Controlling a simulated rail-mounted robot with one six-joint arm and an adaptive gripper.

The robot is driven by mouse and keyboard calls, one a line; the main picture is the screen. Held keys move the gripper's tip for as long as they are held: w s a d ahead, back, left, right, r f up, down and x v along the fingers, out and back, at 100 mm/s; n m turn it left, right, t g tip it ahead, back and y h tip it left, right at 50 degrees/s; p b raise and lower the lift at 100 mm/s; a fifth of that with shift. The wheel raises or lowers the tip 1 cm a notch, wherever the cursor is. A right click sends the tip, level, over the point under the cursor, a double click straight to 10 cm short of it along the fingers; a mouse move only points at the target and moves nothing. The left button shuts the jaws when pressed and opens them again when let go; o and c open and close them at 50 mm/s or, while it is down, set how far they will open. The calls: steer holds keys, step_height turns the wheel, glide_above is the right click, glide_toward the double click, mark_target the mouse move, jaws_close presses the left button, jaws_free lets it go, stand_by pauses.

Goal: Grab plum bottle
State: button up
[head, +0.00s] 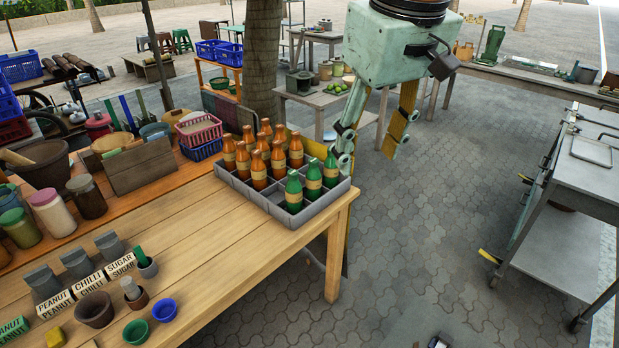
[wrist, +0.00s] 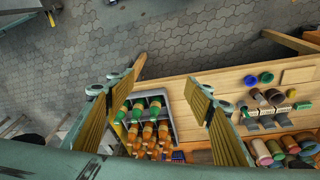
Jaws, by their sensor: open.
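A grey divided crate (head: 241,193) stands at the table's far right corner. It holds several orange bottles (head: 259,170) with tan labels and three green bottles (head: 294,192) along its right side; no plum-coloured bottle shows, and I cannot tell which is the plum one. My gripper (head: 368,148) is open and empty, above and to the right of the crate in the head view, touching no bottle. In the wrist view, the orange bottles (wrist: 148,131) and green bottles (wrist: 155,106) show beyond and between the spread fingers (wrist: 167,75).
The wooden table (head: 200,255) carries jars, small pots (head: 163,309) and label cards at the left. A red basket (head: 199,132) and a blue basket stand behind the crate. A metal cart (head: 590,150) is at the right. The paved floor between is largely clear.

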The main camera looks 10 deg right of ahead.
steer(key=w+f+n+p, duration=0.1)
steer(key=w+n+p, duration=0.1)
steer(key=w, duration=1.1)
steer(key=n+g+p, duration=0.3)
steer(key=n+p, duration=0.2)
steer(key=p, duration=0.2)
glide_above(312, 171)
steer(key=w, duration=0.1)
steer(key=f, duration=2.1)
steer(key=shift+d+f, duration=0.2)
steer(key=shift+d, duration=0.1)
steer(key=shift+w+f, duration=0.45)
steer(key=shift+f, duration=0.25)
steer(key=shift+f+b, duration=0.35)
steer(key=shift+f, duration=3.95)
